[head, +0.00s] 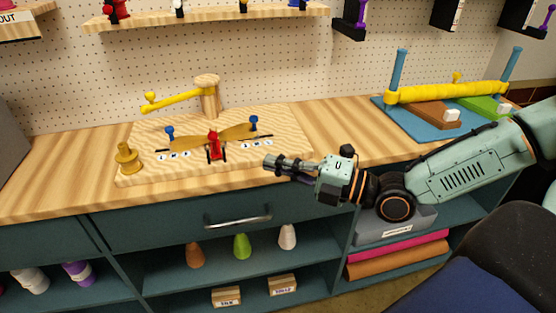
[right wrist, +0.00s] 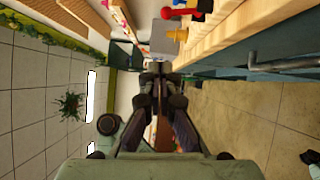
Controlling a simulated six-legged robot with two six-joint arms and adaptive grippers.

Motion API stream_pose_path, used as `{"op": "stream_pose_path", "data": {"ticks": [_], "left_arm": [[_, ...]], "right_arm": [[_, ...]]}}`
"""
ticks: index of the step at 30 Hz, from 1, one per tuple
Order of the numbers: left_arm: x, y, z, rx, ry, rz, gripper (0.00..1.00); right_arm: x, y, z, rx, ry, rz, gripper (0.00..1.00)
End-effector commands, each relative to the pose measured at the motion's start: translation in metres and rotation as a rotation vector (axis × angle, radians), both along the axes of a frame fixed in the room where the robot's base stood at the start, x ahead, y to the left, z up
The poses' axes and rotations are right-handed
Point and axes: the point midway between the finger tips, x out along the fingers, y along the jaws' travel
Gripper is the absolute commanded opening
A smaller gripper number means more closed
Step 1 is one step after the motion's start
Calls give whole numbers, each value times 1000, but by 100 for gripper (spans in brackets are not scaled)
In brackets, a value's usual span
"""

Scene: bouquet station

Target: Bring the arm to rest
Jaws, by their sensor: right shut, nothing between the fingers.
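My right gripper (head: 272,162) is shut and empty in the head view. It points left, in front of the workbench (head: 60,195) near its front edge, with the arm coming in from the right. Its closed fingers also show in the right wrist view (right wrist: 158,68), with nothing between them. My left gripper is in neither view.
A wooden board (head: 135,165) with a red and gold device (head: 214,145) and a yellow-armed post (head: 207,95) lies left of the gripper. A blue mat (head: 390,110) with a yellow roller (head: 440,92) is at the right. A drawer handle (head: 238,221) sits below the worktop.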

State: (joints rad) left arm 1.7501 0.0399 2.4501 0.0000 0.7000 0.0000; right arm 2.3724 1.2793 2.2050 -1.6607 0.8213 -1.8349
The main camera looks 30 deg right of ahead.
Motion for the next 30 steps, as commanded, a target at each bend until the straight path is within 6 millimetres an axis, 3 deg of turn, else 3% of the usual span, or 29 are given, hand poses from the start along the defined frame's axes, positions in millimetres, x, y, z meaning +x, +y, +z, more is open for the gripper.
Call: {"op": "stream_pose_path", "data": {"ticks": [13, 17, 25, 30], "left_arm": [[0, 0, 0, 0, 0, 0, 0], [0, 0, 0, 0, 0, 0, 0], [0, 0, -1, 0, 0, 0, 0], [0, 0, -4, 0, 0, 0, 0]], "right_arm": [[0, 0, 0, 7, 6, 0, 0], [1, 0, -1, 91, 82, 2, 0], [19, -18, -21, 652, 611, -161, 0], [13, -12, -68, 986, 1019, -339, 0]]}}
